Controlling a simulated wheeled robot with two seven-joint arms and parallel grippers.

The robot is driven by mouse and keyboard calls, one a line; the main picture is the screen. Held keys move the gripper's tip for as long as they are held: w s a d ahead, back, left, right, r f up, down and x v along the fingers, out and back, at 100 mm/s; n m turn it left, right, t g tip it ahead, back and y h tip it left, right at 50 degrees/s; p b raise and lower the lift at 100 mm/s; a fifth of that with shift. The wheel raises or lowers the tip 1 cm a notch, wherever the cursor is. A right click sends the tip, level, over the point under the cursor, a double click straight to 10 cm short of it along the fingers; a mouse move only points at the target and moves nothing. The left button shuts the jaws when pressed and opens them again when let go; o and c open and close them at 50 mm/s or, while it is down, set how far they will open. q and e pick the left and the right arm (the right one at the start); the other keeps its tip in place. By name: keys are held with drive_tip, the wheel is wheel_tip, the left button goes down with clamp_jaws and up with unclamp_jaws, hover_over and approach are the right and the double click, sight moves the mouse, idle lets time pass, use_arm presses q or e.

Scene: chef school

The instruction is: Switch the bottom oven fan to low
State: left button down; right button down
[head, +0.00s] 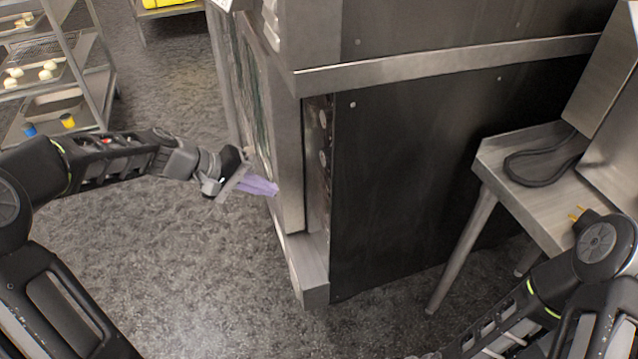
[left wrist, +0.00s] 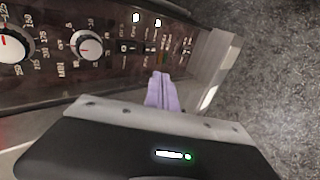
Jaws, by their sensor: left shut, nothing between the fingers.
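The bottom oven's dark control panel fills the upper left of the left wrist view, with two white dials, one near the middle (left wrist: 88,45) and one at the left edge (left wrist: 14,45). My right gripper is out of view.
The oven's dark side panel (head: 430,180) stands in the middle of the head view. A steel table (head: 510,160) with a black cable (head: 540,170) is at the right. A rack (head: 85,60) with trays stands at the upper left. Open floor (head: 200,270) lies before the oven.

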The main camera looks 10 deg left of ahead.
use_arm(q)
drive_tip(key=shift+s+d, duration=0.3)
drive_tip(key=shift+s, duration=0.05)
drive_tip(key=w+d+r+b+x, duration=0.1)
drive_tip(key=b+x, duration=0.3)
drive_tip(key=x, duration=0.8)
drive_tip(key=shift+d+r, duration=0.4)
drive_tip(key=shift+d, duration=0.15)
drive_tip(key=shift+w, duration=0.1)
